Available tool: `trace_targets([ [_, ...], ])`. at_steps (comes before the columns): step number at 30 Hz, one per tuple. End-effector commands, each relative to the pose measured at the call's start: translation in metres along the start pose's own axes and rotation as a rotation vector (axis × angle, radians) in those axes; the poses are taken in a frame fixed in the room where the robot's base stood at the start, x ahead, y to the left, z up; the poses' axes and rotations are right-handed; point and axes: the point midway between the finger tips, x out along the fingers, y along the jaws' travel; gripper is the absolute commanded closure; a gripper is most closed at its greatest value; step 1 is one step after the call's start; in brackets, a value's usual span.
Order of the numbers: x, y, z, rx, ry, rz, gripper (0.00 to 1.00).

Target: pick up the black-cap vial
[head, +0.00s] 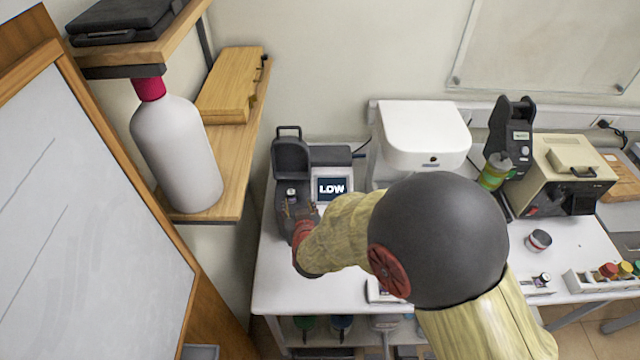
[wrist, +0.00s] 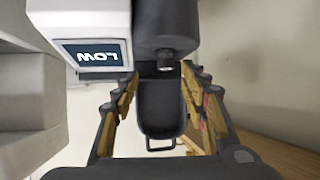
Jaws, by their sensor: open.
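A small vial (head: 291,195) with a dark cap stands in the black well of the tester (head: 283,222) whose screen reads LOW. In the wrist view the vial (wrist: 166,60) shows as a dark cap with a pale rim, near the tips of the fingers. My gripper (head: 298,209) is at the tester, close to the vial. In the wrist view my gripper (wrist: 162,78) is open, one finger on each side, with nothing clasped. The vial's lower part is hidden.
The tester's raised lid (head: 291,158) stands behind the vial. The LOW screen (head: 332,188) is close on the right. A white machine (head: 422,135) stands further right. A shelf with a large white bottle (head: 177,150) is on the left. Another small vial (head: 543,278) sits in a holder at right.

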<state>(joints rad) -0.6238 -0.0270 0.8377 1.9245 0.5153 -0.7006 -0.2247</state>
Motion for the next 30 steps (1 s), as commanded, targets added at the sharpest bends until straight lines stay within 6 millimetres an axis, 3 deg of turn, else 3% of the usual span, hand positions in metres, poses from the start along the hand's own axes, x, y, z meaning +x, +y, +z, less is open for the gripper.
trace_targets([
  [21, 0.072, -0.008, -0.004, 0.000, 0.000, 0.000, 0.56],
  [30, 0.076, -0.008, -0.005, 0.000, 0.001, -0.001, 0.56],
])
